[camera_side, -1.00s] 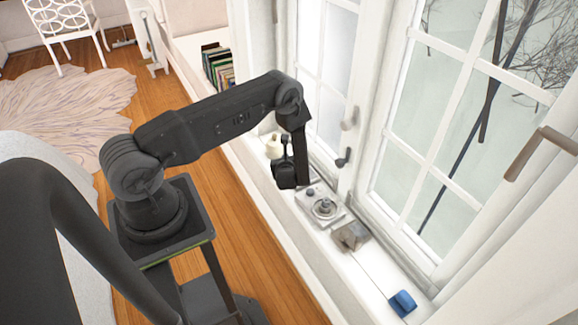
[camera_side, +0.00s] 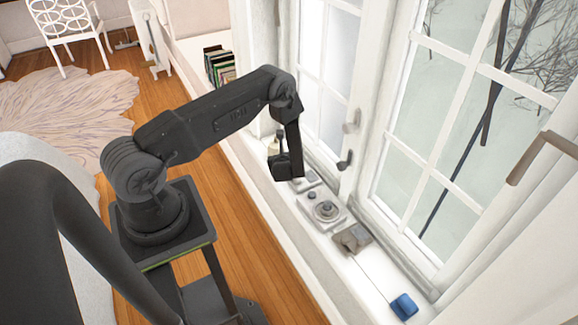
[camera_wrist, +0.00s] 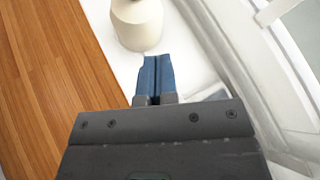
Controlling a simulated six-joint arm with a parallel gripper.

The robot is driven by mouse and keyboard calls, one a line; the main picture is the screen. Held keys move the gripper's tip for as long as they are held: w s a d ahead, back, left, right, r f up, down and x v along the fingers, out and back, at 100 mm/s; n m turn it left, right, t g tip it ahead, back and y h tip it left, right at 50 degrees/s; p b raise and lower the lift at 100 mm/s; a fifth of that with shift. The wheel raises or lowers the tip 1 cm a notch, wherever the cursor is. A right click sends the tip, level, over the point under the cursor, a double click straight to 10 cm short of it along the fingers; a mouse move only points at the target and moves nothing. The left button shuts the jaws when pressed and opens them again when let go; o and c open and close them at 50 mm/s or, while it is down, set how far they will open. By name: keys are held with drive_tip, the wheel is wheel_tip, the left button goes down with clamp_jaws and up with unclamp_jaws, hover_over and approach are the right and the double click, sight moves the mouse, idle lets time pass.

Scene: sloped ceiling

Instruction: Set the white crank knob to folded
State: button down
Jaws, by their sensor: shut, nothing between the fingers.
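A pale plate with a round grey knob (camera_side: 325,210) lies on the window sill in the side view. A smaller pale piece (camera_side: 304,183) lies just beyond it, partly hidden by my gripper. I cannot tell which of these, if either, is the white crank knob, or its setting. My gripper shows in the side view as a dark body above the sill, left of the plate. In the wrist view its blue fingers (camera_wrist: 154,80) are closed together and empty. They point toward a cream vase (camera_wrist: 137,22), with no contact clearly visible.
A grey-brown block (camera_side: 352,237) and a blue object (camera_side: 404,305) lie nearer on the sill. A pale window handle (camera_side: 351,122) and a dark one (camera_side: 345,160) stick out from the frame. Books (camera_side: 218,65) stand at the far end.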

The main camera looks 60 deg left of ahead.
drive_tip(key=shift+r, duration=0.15)
drive_tip(key=shift+r, duration=0.6)
drive_tip(key=s+d+r, duration=0.3)
drive_tip(key=s+r, duration=0.3)
drive_tip(key=r, duration=0.6)
drive_tip(key=shift+s, duration=0.2)
drive_tip(key=shift+r, duration=0.1)
